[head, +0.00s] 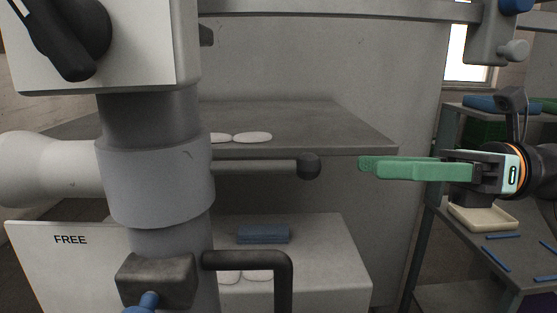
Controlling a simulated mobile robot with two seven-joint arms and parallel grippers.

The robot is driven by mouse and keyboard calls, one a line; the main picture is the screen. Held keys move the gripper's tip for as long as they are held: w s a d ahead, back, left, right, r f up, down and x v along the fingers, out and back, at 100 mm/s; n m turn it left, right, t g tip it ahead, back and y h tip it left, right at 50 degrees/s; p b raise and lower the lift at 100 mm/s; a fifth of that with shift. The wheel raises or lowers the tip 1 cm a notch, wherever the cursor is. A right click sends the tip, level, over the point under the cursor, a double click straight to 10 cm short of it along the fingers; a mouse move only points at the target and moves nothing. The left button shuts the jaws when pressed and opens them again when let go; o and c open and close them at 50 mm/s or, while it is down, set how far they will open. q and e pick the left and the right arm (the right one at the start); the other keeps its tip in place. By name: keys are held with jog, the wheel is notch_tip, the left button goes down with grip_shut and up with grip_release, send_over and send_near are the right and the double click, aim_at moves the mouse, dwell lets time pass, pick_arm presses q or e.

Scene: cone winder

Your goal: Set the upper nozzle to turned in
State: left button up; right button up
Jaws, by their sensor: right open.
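A grey collar (156,180) sits around an upright grey column. A horizontal grey lever (255,167) with a dark round knob (309,166) sticks out from it to the right. A white rounded tube (48,168) joins the collar on the left; this looks like the upper nozzle, though I cannot be sure. My right gripper (366,164) comes in from the right with green fingers, open and empty. Its tips are level with the knob in the picture, a little to its right and apart from it. The fingers overlap in this view. My left gripper is not in view.
A black bent handle (285,262) and a dark block (157,279) with a blue knob are lower on the column. A white panel (100,264) reads FREE. A black rotary handle (82,30) is at top left. A shelf unit with a tray (484,219) stands right.

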aim_at(293, 167)
jog(key=shift+n+h, duration=0.3)
jog(key=a+p, duration=0.1)
jog(key=a, duration=0.6)
jog(key=a+p, duration=0.1)
jog(key=a, duration=0.3)
jog(key=shift+s+a+r+p, duration=0.1)
jog(key=shift+r+p, duration=0.15)
jog(key=shift+p, duration=0.05)
jog(key=shift+a+f, duration=0.1)
jog(key=shift+a, duration=0.4)
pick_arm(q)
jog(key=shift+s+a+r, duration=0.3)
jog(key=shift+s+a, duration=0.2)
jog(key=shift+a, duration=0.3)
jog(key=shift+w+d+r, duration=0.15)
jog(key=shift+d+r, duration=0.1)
pick_arm(e)
grip_shut()
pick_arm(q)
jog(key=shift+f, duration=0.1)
